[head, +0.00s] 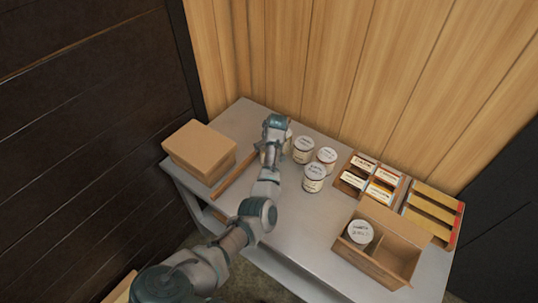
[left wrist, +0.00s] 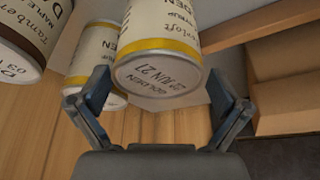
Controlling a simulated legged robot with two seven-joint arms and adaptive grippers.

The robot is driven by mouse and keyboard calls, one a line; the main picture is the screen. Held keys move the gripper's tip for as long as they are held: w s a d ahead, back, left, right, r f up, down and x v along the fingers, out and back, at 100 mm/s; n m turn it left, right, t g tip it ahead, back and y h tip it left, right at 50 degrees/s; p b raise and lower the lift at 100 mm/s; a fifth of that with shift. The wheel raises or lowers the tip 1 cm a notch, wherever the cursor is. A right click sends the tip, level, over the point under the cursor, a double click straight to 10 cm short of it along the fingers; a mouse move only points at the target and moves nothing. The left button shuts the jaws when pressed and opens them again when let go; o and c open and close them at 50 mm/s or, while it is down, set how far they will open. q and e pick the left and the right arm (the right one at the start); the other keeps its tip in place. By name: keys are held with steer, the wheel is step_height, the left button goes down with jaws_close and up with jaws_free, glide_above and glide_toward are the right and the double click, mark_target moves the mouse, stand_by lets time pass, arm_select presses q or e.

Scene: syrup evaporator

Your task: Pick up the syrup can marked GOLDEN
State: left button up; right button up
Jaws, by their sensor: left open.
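In the left wrist view a cream can with a yellow band (left wrist: 155,42) shows its lid to my left gripper (left wrist: 158,78). Its lid reads GOLDEN with a date, and its label ends in "EN". My open fingers stand to either side of the lid; I cannot tell whether they touch it. A second yellow-banded can (left wrist: 88,65) is behind my left-hand finger in that view. A brown-banded can (left wrist: 22,40) is at its upper left. In the head view my left arm (head: 265,190) reaches over the table and largely hides the cans under it. My right gripper is out of view.
Several cans, one nearest the front (head: 314,178), stand right of my arm on the grey table (head: 290,220). A closed carton (head: 200,150) and a wooden strip (head: 234,176) lie left. A divided box (head: 398,262) with one can (head: 360,231) and a sample rack (head: 431,210) are right.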

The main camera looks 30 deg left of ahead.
arm_select(q)
steer(key=shift+w+a+f, duration=0.15)
steer(key=shift+f, duration=0.35)
steer(key=shift+r, duration=0.1)
steer(key=shift+c, duration=0.3)
steer(key=shift+d, duration=0.3)
steer(key=c, duration=1.5)
steer(key=shift+a+r, duration=0.1)
steer(key=shift+a, duration=0.05)
steer(key=shift+c, duration=0.3)
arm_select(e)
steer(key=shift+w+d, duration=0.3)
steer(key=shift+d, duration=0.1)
